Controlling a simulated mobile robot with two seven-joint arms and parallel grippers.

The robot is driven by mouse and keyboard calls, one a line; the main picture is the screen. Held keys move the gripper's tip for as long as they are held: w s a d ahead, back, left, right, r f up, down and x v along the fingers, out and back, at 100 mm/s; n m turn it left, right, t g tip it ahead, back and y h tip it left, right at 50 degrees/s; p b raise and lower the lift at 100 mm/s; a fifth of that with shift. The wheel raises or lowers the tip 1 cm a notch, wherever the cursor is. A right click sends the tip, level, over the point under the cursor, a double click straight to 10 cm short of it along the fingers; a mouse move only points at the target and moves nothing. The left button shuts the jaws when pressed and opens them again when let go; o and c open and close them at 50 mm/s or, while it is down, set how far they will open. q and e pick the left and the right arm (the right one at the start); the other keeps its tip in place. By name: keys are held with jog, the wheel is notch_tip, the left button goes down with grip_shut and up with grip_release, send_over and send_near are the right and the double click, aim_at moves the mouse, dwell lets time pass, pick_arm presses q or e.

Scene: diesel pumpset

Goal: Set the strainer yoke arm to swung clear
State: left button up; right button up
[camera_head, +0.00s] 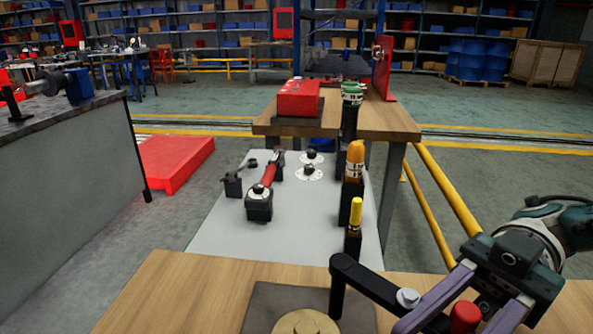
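The strainer yoke arm (368,282) is a black bar with a silver bolt (408,298) on it. It runs from a dark upright post (338,300) down toward the lower right. A round brass lid (304,323) sits left of the bar, cut by the bottom edge, and the bar is not over its visible part. A red knob (465,316) shows near the bar's right end. My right gripper (443,329) has its purple fingers spread on either side of this knob, with the left finger crossing over the bar. Its fingertips are cropped or hidden. My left gripper is not in view.
A wooden bench (190,295) spans the front. Behind it, a pale panel (215,232) carries a red-handled tool and black fittings. Yellow (355,212), orange (355,158) and green (352,92) handles stand in a row beyond the post. A yellow rail (447,190) runs at right.

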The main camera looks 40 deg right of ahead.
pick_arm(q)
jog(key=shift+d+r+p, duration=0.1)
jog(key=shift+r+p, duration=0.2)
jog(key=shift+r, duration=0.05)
pick_arm(e)
jog(key=shift+r, duration=0.55)
pick_arm(q)
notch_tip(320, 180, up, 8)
jog(key=p, duration=0.7)
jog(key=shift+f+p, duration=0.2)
jog(key=shift+p, duration=0.1)
pick_arm(e)
notch_tip(320, 180, up, 19)
